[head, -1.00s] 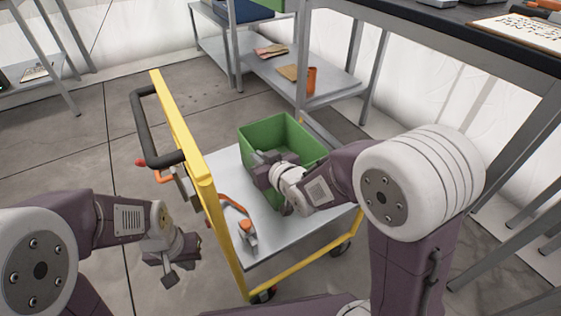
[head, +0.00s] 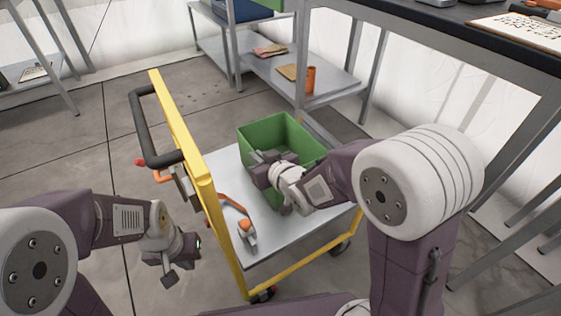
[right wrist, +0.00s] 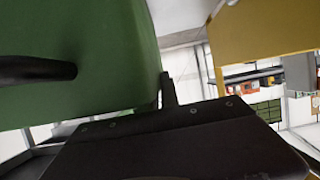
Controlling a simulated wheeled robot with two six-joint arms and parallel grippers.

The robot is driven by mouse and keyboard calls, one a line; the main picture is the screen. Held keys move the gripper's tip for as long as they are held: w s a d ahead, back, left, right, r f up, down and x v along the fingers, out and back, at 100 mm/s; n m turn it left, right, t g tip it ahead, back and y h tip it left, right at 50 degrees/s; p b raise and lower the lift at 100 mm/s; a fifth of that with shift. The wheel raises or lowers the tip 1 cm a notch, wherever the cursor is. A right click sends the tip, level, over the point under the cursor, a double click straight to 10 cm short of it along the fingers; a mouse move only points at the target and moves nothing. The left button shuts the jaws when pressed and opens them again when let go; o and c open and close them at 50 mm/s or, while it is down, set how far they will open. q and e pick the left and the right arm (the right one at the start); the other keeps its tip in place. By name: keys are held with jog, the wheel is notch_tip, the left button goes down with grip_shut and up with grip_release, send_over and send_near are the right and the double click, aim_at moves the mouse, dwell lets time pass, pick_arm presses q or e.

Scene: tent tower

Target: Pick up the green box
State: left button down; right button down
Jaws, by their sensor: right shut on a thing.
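The green box (head: 284,135) is an open bin standing on the grey deck of a yellow-framed cart in the head view. My right gripper (head: 258,166) is at the box's near left wall and shut on it. In the right wrist view the green wall (right wrist: 100,40) fills the left side, with one dark finger across its face and the other at its edge. The near part of the box is hidden behind my right gripper and wrist. My left gripper (head: 160,270) hangs left of the cart, empty, with its fingers apart.
The cart's yellow frame (head: 205,190) with a black handle (head: 140,125) rises between my left gripper and the box. An orange-handled tool (head: 246,227) lies on the deck (head: 285,238). A dark-topped table (head: 440,40) stands at right, shelves (head: 300,85) behind.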

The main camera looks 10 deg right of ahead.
dwell(0.3)
jog(key=shift+r, duration=0.1)
jog(key=shift+r, duration=0.15)
